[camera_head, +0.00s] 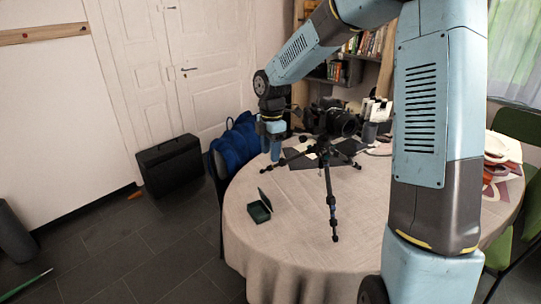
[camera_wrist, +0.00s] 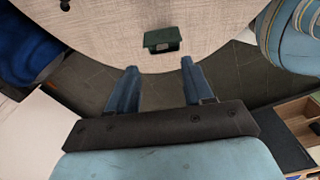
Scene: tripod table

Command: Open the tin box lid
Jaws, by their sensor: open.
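The small dark green tin box (camera_head: 259,212) sits on the round table near its left edge. Its lid (camera_head: 265,198) stands raised at the back of the box, and the green inside shows. In the wrist view the box (camera_wrist: 162,39) lies beyond the fingertips, near the table edge, small and partly in shade. My gripper (camera_head: 274,150) hangs pointing down above the far left part of the table, up and behind the box and apart from it. In the wrist view the two blue fingers (camera_wrist: 159,68) are spread wide with nothing between them.
A black tripod (camera_head: 328,185) with a camera (camera_head: 337,120) stands on the cloth-covered table (camera_head: 290,235), right of the box. A blue bag (camera_head: 235,143) sits behind the table's left edge. A black case (camera_head: 170,165) stands on the floor. Cloth around the box is clear.

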